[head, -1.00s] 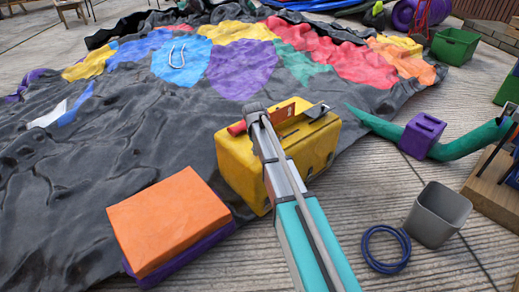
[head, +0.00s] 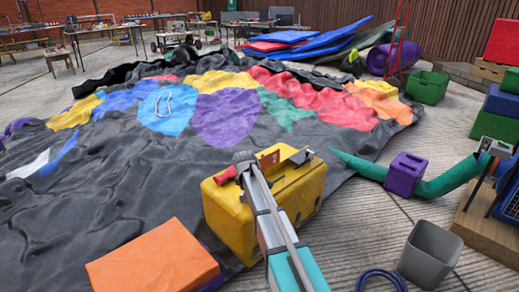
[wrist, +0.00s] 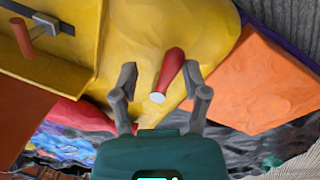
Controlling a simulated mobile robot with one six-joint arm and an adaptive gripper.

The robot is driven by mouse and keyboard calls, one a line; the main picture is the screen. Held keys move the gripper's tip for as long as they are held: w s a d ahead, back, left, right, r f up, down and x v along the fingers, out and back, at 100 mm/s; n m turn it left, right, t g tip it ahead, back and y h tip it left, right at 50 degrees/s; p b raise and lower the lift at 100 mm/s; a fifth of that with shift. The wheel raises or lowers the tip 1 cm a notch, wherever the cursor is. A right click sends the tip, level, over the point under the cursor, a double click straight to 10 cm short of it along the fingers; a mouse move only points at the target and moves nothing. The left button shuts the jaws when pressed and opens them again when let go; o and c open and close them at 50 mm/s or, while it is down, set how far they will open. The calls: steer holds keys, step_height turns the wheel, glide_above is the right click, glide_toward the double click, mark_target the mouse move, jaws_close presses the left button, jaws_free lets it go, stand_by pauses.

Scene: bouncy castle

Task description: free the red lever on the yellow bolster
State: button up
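The yellow bolster (head: 228,212) lies on the edge of the dark deflated castle sheet. The red lever (head: 225,176) sticks out at its upper left end. The wrist view shows the red lever (wrist: 173,66) up close, with a pale round end, against the yellow bolster (wrist: 125,50). My gripper (wrist: 160,82) is open, its two fingers apart on either side of the lever's end in the picture. Gaps show on both sides; I cannot tell the depth. In the head view my gripper (head: 243,160) is over the bolster's top, its fingers unclear.
A grey metal bracket (head: 301,156) and an orange-red plate (head: 269,161) sit on the bolster's top. An orange block (head: 155,262) lies at front left. A purple block (head: 405,174) on a green tube, and a grey bin (head: 430,254), are right.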

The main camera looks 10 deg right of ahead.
steer(key=n, duration=0.2)
steer(key=w+n, duration=0.1)
steer(key=shift+d+y, duration=0.25)
steer(key=shift+y, duration=0.05)
steer(key=n, duration=0.3)
steer(key=shift+w+d, duration=0.15)
steer(key=shift+w, duration=0.25)
steer(key=shift+r, duration=0.2)
steer(key=s+r+m+p, duration=0.2)
steer(key=s+r+p, duration=0.2)
steer(key=r+p, duration=0.5)
steer(key=s+d+r+m+p, duration=0.1)
steer(key=s+r+p, duration=0.3)
steer(key=r+p, duration=0.5)
steer(key=s+r+m+p, duration=0.3)
steer(key=s+r+p, duration=0.1)
steer(key=r+p, duration=0.5)
steer(key=shift+s+d+r+g+y+p, duration=0.3)
steer(key=shift+s+r+p, duration=0.1)
steer(key=shift+p, duration=0.2)
steer(key=shift+f, duration=0.1)
steer(key=w+a+f+n+g+b, duration=0.1)
steer(key=w+f+n+b, duration=0.1)
steer(key=w+f+b, duration=1)
step_height(320, 180, down, 2)
steer(key=shift+w+a+f+n+b, duration=0.2)
steer(key=shift+a+n+b, duration=0.2)
steer(key=shift+b, duration=0.8)
